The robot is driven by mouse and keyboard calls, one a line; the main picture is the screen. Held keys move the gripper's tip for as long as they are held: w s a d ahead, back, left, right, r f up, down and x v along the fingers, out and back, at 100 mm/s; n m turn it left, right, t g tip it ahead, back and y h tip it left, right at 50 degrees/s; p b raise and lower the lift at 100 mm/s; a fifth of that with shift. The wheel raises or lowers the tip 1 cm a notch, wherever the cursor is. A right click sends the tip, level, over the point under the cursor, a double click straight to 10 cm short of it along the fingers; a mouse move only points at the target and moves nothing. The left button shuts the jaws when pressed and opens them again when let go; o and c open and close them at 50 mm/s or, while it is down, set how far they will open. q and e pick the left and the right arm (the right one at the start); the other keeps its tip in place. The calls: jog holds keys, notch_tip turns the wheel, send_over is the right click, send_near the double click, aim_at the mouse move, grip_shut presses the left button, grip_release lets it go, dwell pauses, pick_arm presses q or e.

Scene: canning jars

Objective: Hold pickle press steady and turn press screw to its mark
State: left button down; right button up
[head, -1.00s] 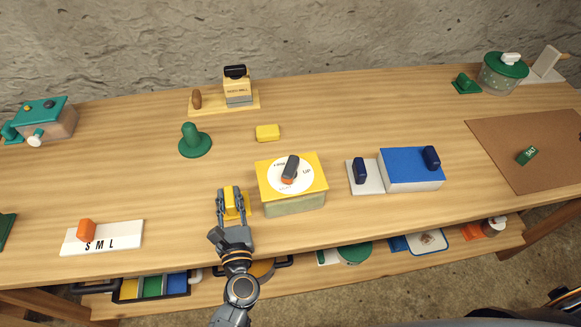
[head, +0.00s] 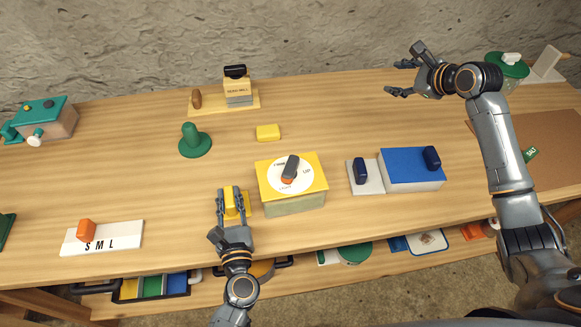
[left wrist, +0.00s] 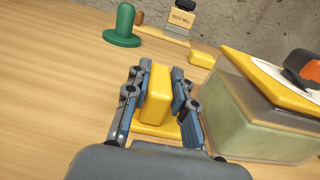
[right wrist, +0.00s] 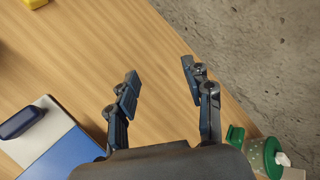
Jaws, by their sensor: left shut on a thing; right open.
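The pickle press (head: 292,206) is a box with a yellow lid and pale green, see-through-looking sides. On its lid is a white dial (head: 305,187) with small marks, one reading "UP". The press screw (head: 291,165) is a dark bar knob with orange at its lower end, pointing up and slightly right. My left gripper (head: 231,190) is shut on the yellow grip (left wrist: 155,93) that stands on a yellow foot beside the press's left side. My right gripper (head: 396,78) is open and empty over the table's back edge, well away from the press. It shows empty in the right wrist view (right wrist: 160,78).
Right of the press are a white block (head: 365,183) with a dark knob and a blue box (head: 408,172). Behind it are a small yellow block (head: 268,132), a green knob stand (head: 194,142) and a seed mill (head: 238,92). The table between the press and back edge is mostly clear.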

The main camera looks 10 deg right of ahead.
jog(key=a+r+n+g+y, duration=0.1)
jog(key=a+r+n+y, duration=0.15)
jog(key=a, duration=0.65)
jog(key=a+r+n+g+y, duration=0.1)
jog(key=a+r+n+g, duration=0.15)
jog(key=a, duration=0.55)
jog(key=n+g+h, duration=0.6)
jog(key=n+h, duration=0.1)
jog(key=n, duration=0.5)
send_over(291, 165)
jog(key=s+a, duration=0.1)
jog(key=s, duration=0.1)
jog(key=f, duration=0.5)
jog(key=w+f, duration=0.1)
jog(key=f, duration=0.7)
jog(key=shift+w+d, duration=0.4)
jog(key=shift+r, duration=0.1)
grip_shut()
jog(key=m+h, duration=0.1)
jog(key=m, duration=0.3)
jog(key=shift+m, duration=0.3)
